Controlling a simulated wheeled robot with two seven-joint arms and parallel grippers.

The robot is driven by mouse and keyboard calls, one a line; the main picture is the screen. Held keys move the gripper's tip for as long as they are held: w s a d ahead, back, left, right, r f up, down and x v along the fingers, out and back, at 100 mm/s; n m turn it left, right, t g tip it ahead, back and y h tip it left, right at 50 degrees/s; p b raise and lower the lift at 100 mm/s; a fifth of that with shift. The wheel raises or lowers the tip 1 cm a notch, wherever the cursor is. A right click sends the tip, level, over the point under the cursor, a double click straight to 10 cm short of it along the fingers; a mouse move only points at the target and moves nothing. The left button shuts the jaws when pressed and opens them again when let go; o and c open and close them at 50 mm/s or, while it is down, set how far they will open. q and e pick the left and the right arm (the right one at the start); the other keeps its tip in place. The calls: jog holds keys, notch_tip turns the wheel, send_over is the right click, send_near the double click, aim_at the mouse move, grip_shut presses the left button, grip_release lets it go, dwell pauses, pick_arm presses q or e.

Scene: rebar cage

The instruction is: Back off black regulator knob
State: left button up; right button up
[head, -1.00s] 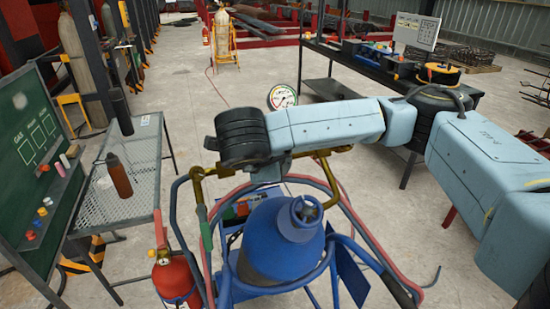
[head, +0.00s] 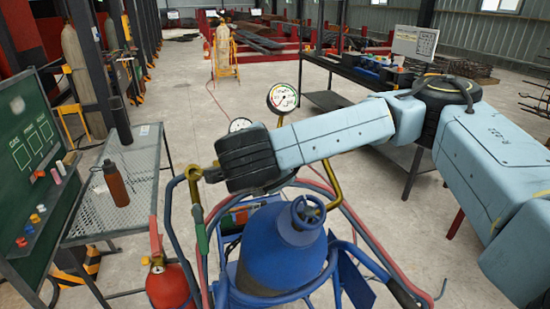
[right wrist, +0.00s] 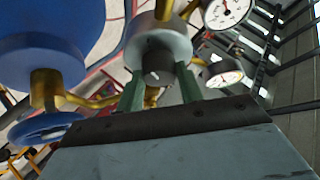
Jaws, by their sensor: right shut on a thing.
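The regulator knob (right wrist: 160,52) is a dark grey round knob in the right wrist view. My right gripper (right wrist: 160,84) has its two green fingers on either side of the knob and is shut on it. In the head view my right wrist covers the knob and the fingers. Brass regulator fittings (head: 196,186) show beside my wrist. Two white-faced gauges, one upper (head: 282,97) and one lower (head: 240,125), stand behind my wrist; they also show in the right wrist view (right wrist: 225,10). The blue cylinder (head: 275,255) stands just below my wrist. My left gripper is out of view.
Hoses (head: 345,210) and the blue cart frame surround the cylinder. A red extinguisher (head: 170,284) stands to its left. A mesh table (head: 145,165) with a brown bottle (head: 116,184) and a green board (head: 35,160) are at the left. A dark workbench (head: 330,100) stands behind.

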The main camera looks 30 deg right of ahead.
jog(key=o, duration=1)
jog(key=v, duration=1.3)
jog(key=shift+s+a+r, duration=0.15)
jog(key=shift+a, duration=0.05)
